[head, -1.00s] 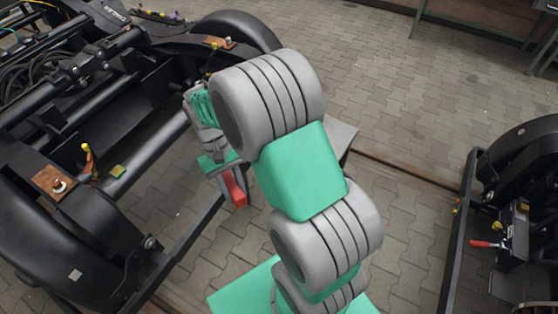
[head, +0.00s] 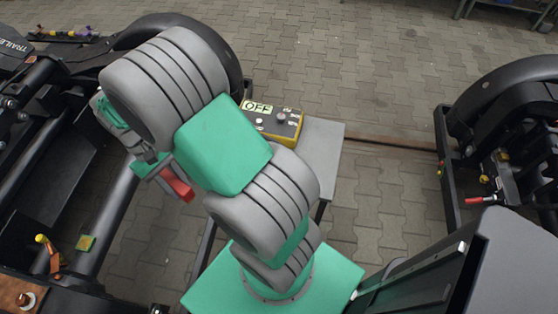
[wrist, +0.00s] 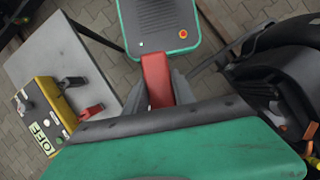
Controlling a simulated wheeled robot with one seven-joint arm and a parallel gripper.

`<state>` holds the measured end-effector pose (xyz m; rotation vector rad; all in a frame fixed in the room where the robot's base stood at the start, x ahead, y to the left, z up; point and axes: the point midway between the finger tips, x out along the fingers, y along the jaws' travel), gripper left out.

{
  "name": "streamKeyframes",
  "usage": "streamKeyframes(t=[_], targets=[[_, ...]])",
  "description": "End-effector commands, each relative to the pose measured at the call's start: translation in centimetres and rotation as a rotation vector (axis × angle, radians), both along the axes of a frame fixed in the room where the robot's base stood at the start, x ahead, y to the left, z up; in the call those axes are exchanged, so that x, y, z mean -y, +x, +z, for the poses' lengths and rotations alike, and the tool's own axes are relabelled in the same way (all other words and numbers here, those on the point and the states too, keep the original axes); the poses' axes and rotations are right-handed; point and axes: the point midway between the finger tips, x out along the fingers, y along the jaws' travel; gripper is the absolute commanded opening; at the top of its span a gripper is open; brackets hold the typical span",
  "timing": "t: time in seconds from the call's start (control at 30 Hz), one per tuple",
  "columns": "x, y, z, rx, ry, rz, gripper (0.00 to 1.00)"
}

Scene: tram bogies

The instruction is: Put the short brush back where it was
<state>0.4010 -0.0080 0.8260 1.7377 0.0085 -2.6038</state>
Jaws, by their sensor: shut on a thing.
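My gripper (wrist: 158,88) is shut on a red block-like piece (wrist: 157,78), which I take to be the short brush. In the wrist view it stands out between the two grey fingers. Its bristles cannot be made out. In the head view the red piece (head: 178,182) juts from my gripper (head: 160,168), left of the small table and above the floor beside the left bogie. My arm hides part of the gripper there.
A grey table (head: 322,155) carries a yellow box (head: 275,126) with an OFF sign. In the wrist view a small red part (wrist: 91,113) shows by the box. Black bogies stand at left (head: 60,180) and right (head: 520,110). Paved floor (head: 370,95) lies open between them.

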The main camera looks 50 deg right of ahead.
Motion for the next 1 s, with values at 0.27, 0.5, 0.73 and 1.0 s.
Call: streamKeyframes(t=[0.27,0.5,0.73,1.0], targets=[[10.6,-4.3,-2.9,-0.002,-0.004,0.141,0.0],[20.6,-13.6,-4.6,-0.003,-0.006,0.354,0.0],[23.8,-18.3,-4.9,-0.006,-0.001,0.451,0.0],[30.1,-20.0,-7.9,-0.007,0.002,0.452,0.0]])
